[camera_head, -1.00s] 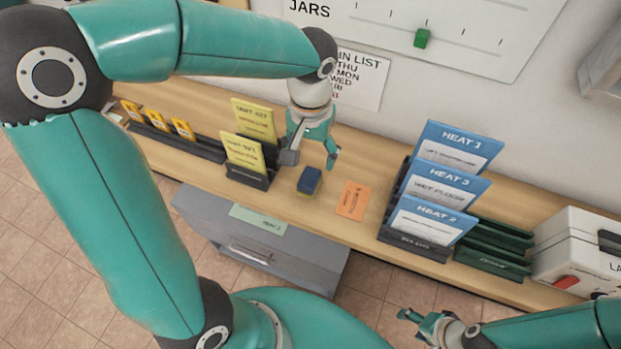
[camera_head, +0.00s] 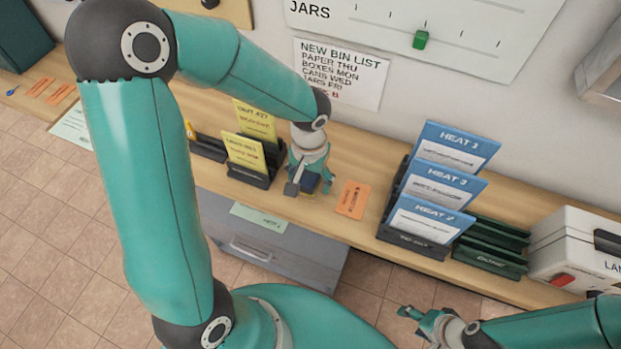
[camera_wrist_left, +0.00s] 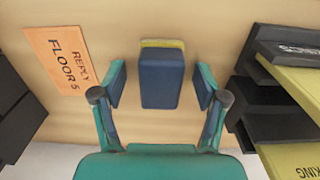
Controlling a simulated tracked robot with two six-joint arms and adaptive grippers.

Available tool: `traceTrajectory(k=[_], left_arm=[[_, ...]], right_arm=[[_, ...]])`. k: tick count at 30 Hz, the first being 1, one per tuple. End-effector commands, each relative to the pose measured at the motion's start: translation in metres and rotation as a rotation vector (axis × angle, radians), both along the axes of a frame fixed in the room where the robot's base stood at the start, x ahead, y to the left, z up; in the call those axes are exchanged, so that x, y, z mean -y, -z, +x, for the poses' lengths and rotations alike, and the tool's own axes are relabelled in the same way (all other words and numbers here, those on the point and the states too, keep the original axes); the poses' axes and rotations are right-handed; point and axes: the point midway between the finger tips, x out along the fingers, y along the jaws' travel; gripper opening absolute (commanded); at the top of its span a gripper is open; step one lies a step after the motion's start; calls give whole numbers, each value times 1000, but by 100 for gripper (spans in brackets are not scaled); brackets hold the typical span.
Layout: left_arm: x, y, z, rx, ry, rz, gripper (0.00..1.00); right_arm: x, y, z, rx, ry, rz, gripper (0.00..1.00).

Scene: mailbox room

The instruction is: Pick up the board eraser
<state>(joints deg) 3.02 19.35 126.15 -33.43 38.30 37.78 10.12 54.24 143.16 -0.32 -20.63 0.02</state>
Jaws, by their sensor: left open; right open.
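The board eraser is a small dark blue block with a yellow-green edge, lying on the wooden shelf. In the left wrist view the board eraser (camera_wrist_left: 162,79) sits between the two fingers of my open left gripper (camera_wrist_left: 160,90), with a gap on each side. In the head view my left gripper (camera_head: 309,186) is down over the board eraser (camera_head: 311,181) and hides most of it. My right gripper (camera_head: 420,317) is open and empty at the lower right, in front of the shelf and away from the eraser.
An orange card (camera_head: 353,199) lies right of the eraser. A dark rack with yellow cards (camera_head: 245,152) stands just left. Blue heat cards (camera_head: 433,218) stand in a rack further right, beside a green rack (camera_head: 489,258) and a white box (camera_head: 580,250). A grey drawer unit (camera_head: 285,247) is below.

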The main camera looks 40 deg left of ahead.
Motion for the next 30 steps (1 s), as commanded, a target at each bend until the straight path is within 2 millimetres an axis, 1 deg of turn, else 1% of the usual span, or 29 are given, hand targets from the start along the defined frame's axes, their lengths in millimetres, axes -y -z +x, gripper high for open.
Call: traceTrajectory(k=[2,3,14,15,23,26,30], left_arm=[[0,0,0,0,0,0,73],[0,0,0,0,0,0,70],[0,0,0,0,0,0,10],[0,0,0,0,0,0,3],[0,-2,0,1,0,0,3],[0,-6,1,2,0,0,3],[0,-18,1,4,-1,2,3]], right_arm=[[0,0,0,0,0,0,60],[0,0,0,0,0,0,60],[0,0,0,0,0,0,60],[0,0,0,0,0,0,60],[0,0,0,0,0,0,60],[0,0,0,0,0,0,60],[0,0,0,0,0,0,60]])
